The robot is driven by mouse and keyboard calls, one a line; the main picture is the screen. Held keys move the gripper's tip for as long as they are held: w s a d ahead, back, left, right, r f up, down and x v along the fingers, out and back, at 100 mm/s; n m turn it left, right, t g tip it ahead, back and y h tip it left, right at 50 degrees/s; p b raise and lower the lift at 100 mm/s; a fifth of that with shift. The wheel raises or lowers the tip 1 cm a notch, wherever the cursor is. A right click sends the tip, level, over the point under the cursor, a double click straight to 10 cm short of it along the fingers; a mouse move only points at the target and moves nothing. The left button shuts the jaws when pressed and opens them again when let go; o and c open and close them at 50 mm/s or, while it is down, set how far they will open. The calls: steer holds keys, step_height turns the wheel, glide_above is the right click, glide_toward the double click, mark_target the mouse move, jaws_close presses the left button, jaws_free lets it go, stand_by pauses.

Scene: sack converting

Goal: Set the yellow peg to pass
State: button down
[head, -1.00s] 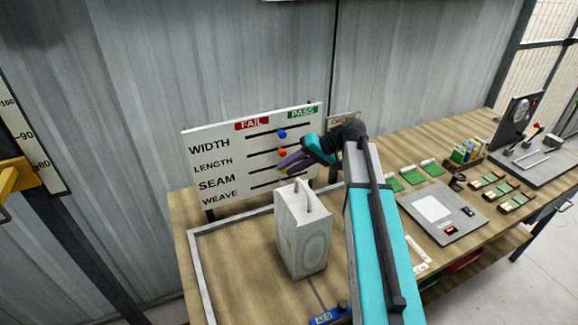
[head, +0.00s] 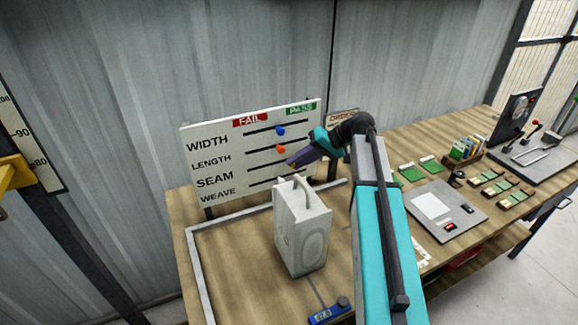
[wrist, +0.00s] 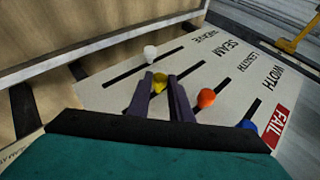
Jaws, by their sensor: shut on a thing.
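The white board (head: 222,187) stands upright at the back of the bench, with a red FAIL label (head: 250,120) at left and a green PASS label (head: 301,108) at right over its slots. My gripper (head: 291,163) is at the SEAM row. In the wrist view its two fingers are shut on the yellow peg (wrist: 160,84), which stands around the middle of its slot. In the head view the fingers hide this peg. The blue peg (head: 280,131) and orange peg (head: 281,148) sit in the rows above. The white peg (wrist: 150,52) shows in the WEAVE slot.
A pale sack block with a handle (head: 303,235) stands close in front of the board, below my gripper. A metal frame (head: 197,270) lies around it. A grey scale-like plate (head: 446,211) and small green samples lie to the right.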

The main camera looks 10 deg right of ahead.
steer(key=d, duration=0.2)
steer(key=w+d+b, duration=0.1)
steer(key=d, duration=0.2)
steer(key=shift+d, duration=0.1)
steer(key=c, duration=1.9)
jaws_free()
steer(key=shift+d, duration=0.1)
steer(key=shift+o, duration=0.2)
steer(key=shift+r, duration=0.1)
steer(key=b+v, duration=0.4)
steer(key=v, duration=0.9)
steer(key=shift+d+r, duration=0.15)
steer(key=shift+d, duration=0.1)
steer(key=shift+s, duration=0.15)
